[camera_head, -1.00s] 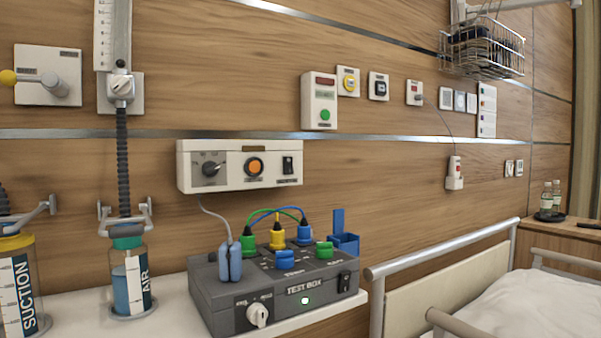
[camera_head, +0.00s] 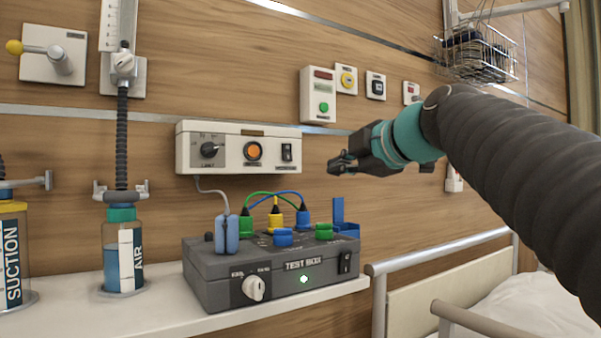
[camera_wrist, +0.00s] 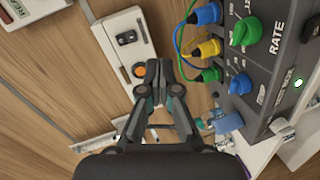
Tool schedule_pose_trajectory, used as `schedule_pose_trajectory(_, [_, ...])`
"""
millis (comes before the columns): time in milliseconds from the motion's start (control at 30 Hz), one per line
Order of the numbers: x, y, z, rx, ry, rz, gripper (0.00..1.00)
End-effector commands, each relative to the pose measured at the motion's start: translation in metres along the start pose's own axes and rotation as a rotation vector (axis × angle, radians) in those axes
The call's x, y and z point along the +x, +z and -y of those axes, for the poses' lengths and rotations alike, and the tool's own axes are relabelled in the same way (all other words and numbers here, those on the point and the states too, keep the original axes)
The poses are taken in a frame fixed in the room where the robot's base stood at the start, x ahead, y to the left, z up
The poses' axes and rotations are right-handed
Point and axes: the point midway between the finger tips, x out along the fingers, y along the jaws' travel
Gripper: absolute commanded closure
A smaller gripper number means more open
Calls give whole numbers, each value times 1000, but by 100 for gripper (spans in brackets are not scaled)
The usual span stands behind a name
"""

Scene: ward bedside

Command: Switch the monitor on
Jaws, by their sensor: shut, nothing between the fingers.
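A white wall unit (camera_head: 229,134) carries a black knob (camera_head: 209,150), an orange round button (camera_head: 253,151) and a black rocker switch (camera_head: 287,152). Its small labels are too small to read, and I cannot tell which one names the monitor. My gripper (camera_head: 336,167) is shut and empty, in front of the wall to the right of this unit and apart from it. In the wrist view the fingertips (camera_wrist: 159,66) show beside the orange button (camera_wrist: 139,71), with the rocker switch (camera_wrist: 126,38) further up. The fingers hide part of the unit there.
Below stands a grey test box (camera_head: 215,292) with plugs, cables, a white knob (camera_head: 254,288), a rocker (camera_head: 345,262) and a lit green lamp (camera_head: 304,279). Bottles stand left on the shelf (camera_head: 75,318). A white panel (camera_head: 314,75) hangs above; a bed rail (camera_head: 440,249) is at right.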

Motion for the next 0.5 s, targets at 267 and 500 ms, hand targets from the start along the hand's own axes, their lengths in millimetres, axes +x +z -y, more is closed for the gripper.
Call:
schedule_pose_trajectory(267, [5, -10, -37, -219, 99, -50, 100])
schedule_pose_trajectory(500, [5, -10, -39, -229, 102, -51, 100])
